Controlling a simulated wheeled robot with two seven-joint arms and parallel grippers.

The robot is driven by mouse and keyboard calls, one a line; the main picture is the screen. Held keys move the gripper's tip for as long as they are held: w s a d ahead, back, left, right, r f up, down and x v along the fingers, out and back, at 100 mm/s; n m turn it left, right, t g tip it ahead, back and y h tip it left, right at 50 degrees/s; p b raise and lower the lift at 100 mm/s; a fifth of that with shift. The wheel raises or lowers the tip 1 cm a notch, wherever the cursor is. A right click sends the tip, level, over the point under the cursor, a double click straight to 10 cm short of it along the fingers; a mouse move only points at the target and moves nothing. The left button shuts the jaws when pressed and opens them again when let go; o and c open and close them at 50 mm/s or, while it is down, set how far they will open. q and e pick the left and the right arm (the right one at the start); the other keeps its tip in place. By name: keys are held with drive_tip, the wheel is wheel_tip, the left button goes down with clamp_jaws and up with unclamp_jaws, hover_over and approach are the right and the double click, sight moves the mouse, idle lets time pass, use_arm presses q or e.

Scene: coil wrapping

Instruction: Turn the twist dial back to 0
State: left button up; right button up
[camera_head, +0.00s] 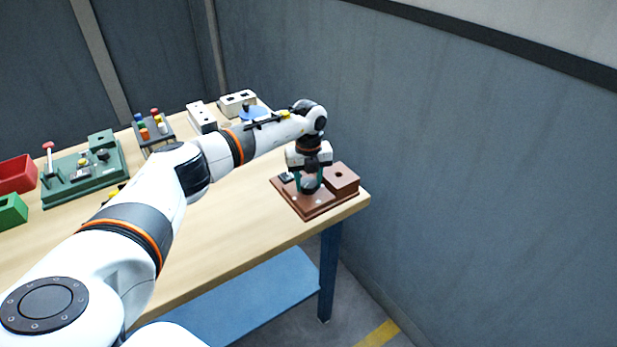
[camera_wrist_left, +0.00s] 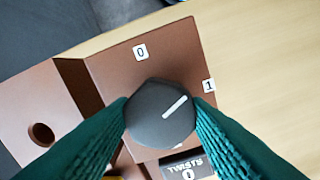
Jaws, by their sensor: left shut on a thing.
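The twist dial (camera_wrist_left: 160,112) is a dark grey knob with a white pointer line, on a brown panel (camera_wrist_left: 117,66). In the left wrist view the pointer slants up and right, between the label 0 (camera_wrist_left: 141,52) and the label 1 (camera_wrist_left: 209,86). A small display (camera_wrist_left: 187,168) below reads TWISTS 0. My left gripper (camera_wrist_left: 161,110) is shut on the dial, a green finger on each side. In the head view the left gripper (camera_head: 309,180) points down over the brown unit (camera_head: 316,205) and hides most of the dial. My right gripper is out of view.
The brown unit sits near the table's (camera_head: 240,205) right corner, with a raised block holding a hole (camera_head: 342,179). A green board (camera_head: 85,172), red bin (camera_head: 17,174), green bin (camera_head: 11,210) and white blocks (camera_head: 201,117) stand left and back. A grey wall (camera_head: 450,150) is to the right.

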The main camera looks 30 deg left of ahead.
sight(308, 182)
use_arm(q)
drive_tip(key=n+p, duration=0.1)
drive_tip(key=n, duration=0.3)
drive_tip(key=n+p, duration=0.1)
drive_tip(key=n, duration=0.1)
drive_tip(key=shift+r+p, duration=0.25)
drive_tip(key=shift+p, duration=0.1)
drive_tip(key=n+p, duration=0.1)
drive_tip(key=n, duration=0.2)
drive_tip(key=shift+n+p, duration=0.35)
drive_tip(key=shift+n, duration=0.05)
drive_tip(key=shift+w+n+p, duration=0.1)
drive_tip(key=shift+n+p, duration=0.65)
drive_tip(key=shift+n, duration=0.75)
drive_tip(key=shift+f, duration=0.1)
drive_tip(key=o, duration=1)
drive_tip(key=shift+f, duration=0.1)
wheel_tip(308, 182, up, 12)
drive_tip(key=b, duration=0.3)
